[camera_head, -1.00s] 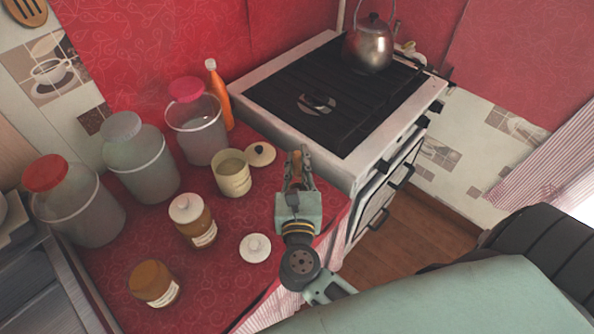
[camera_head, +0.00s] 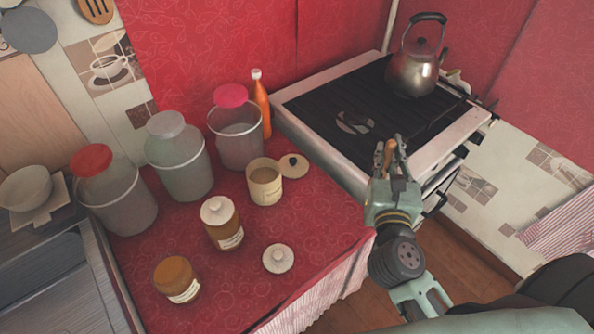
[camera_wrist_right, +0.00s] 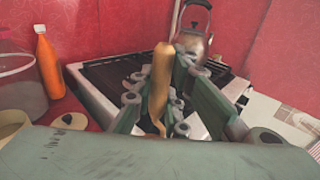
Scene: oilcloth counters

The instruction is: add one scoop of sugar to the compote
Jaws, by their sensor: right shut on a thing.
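My right gripper (camera_head: 390,158) is shut on a light wooden utensil (camera_wrist_right: 160,85), probably a spoon or scoop; its working end is not clear. The gripper is raised to the right of the jars, near the stove's front left corner. An open cream canister (camera_head: 264,189) stands left of it, with its lid (camera_head: 293,166) beside it. Large jars with a red lid (camera_head: 91,161), a grey lid (camera_head: 165,124) and a pink lid (camera_head: 231,96) stand along the wall. I cannot tell which vessel holds the compote or the sugar. My left gripper is out of view.
An amber jar with a white lid (camera_head: 225,235) and another amber jar (camera_head: 178,283) stand at the front, near a loose white lid (camera_head: 278,258). An orange bottle (camera_head: 262,108) is by the wall. A kettle (camera_head: 413,72) sits on the stove (camera_head: 310,110).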

